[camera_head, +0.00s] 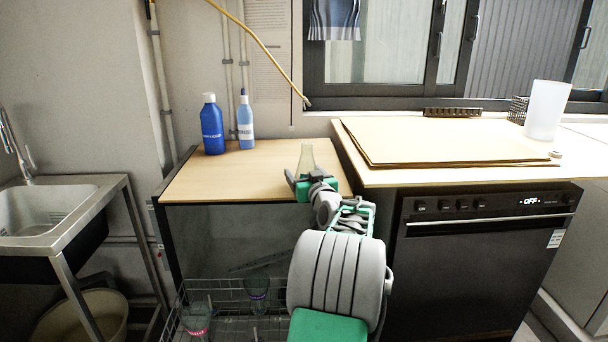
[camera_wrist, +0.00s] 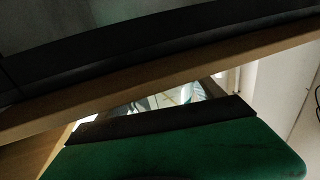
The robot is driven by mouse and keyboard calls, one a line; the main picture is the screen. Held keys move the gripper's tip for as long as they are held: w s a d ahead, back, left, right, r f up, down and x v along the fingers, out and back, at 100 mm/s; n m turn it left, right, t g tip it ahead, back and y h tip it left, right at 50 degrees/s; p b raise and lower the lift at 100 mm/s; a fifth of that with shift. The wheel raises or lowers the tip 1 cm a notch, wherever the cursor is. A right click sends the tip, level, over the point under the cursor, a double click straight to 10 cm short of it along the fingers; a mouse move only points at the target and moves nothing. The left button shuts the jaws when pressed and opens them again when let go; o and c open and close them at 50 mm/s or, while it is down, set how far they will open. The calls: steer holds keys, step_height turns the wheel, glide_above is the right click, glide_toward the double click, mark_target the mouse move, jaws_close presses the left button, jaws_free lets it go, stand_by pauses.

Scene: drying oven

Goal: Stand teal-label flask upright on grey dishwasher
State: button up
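A clear conical flask (camera_head: 307,158) shows upright just above and behind my gripper (camera_head: 306,178), its narrow neck pointing up; its lower part and any label are hidden by the gripper. My gripper is at the front right of the wooden top (camera_head: 220,178) of the left cabinet, with the flask between or just beyond its fingers. I cannot tell whether the fingers touch it. In the wrist view, the green gripper body and a dark edge (camera_wrist: 165,120) fill the lower part, with a pale glassy patch beyond. A dark-grey appliance (camera_head: 470,265) with an OFF display stands at the right.
Two blue bottles (camera_head: 212,125) stand at the back left of the wooden top. A wire rack (camera_head: 225,325) below holds a purple-marked glass (camera_head: 257,290) and a pink-marked one (camera_head: 197,320). Brown boards (camera_head: 440,140) and a white cup (camera_head: 546,110) occupy the right counter.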

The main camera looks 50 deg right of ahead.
steer(key=shift+o, duration=1.2)
steer(key=shift+s, duration=0.1)
steer(key=v, duration=0.7)
steer(key=shift+s+a, duration=0.25)
steer(key=shift+s, duration=0.05)
